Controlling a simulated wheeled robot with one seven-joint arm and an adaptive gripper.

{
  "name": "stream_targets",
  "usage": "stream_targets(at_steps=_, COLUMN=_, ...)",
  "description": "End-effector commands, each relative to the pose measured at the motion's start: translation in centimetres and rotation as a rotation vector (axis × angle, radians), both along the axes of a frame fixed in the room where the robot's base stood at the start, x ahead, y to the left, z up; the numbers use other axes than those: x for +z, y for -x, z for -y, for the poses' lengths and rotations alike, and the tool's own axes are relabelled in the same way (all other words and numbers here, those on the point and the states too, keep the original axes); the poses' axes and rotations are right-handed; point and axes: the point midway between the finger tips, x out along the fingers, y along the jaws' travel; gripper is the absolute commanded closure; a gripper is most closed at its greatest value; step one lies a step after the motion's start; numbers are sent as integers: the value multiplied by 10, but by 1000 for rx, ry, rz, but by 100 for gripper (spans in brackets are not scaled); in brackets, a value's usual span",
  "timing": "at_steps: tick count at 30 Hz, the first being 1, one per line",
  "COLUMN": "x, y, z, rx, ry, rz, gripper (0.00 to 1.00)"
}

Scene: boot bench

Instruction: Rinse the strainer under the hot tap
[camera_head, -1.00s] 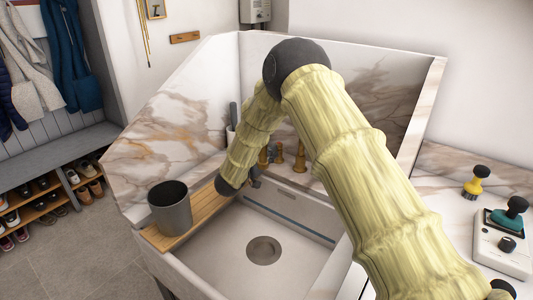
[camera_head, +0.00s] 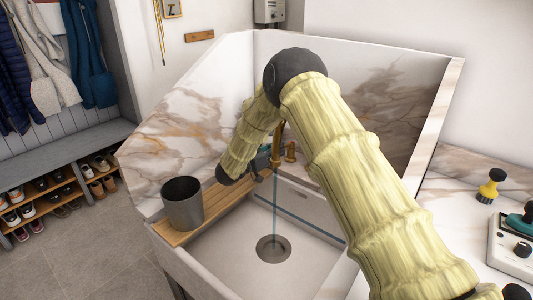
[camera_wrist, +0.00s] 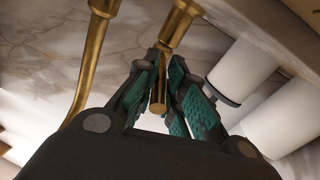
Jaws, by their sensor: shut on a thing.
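My gripper (camera_head: 263,158) is at the back of the sink beside the brass taps. In the wrist view its teal-padded fingers (camera_wrist: 158,82) are shut on a brass tap handle (camera_wrist: 158,106). The curved brass spout (camera_head: 277,150) also shows in the wrist view (camera_wrist: 92,62). A thin bluish stream of water (camera_head: 275,212) falls from the spout to the round drain (camera_head: 273,250). A second brass tap handle (camera_head: 291,151) stands to the right. No hot or cold mark is readable. I cannot make out a separate strainer.
A grey cup (camera_head: 183,204) stands on a wooden board (camera_head: 222,203) across the sink's left side. High marbled splash walls (camera_head: 190,118) enclose the back and left. The counter at right holds a yellow brush (camera_head: 491,187) and a white device (camera_head: 508,250). The basin (camera_head: 232,252) is otherwise clear.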

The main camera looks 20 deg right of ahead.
Motion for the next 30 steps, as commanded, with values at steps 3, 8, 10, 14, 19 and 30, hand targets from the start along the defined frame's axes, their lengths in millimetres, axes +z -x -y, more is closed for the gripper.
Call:
stream_targets(at_steps=3, x=2, y=-4, z=-4, rx=-37, ry=-1, rz=4, gripper=100)
stream_targets(at_steps=8, x=3, y=-5, z=-5, rx=-55, ry=-2, rz=1, gripper=100)
stream_targets(at_steps=10, x=3, y=-5, z=-5, rx=-55, ry=-2, rz=0, gripper=100)
stream_targets(at_steps=14, x=3, y=-5, z=-6, rx=-54, ry=-2, rz=0, gripper=100)
stream_targets(at_steps=19, x=2, y=-5, z=-5, rx=-55, ry=-3, rz=0, gripper=65)
stream_targets(at_steps=30, x=3, y=-4, z=-3, rx=-55, ry=-2, rz=-1, gripper=65)
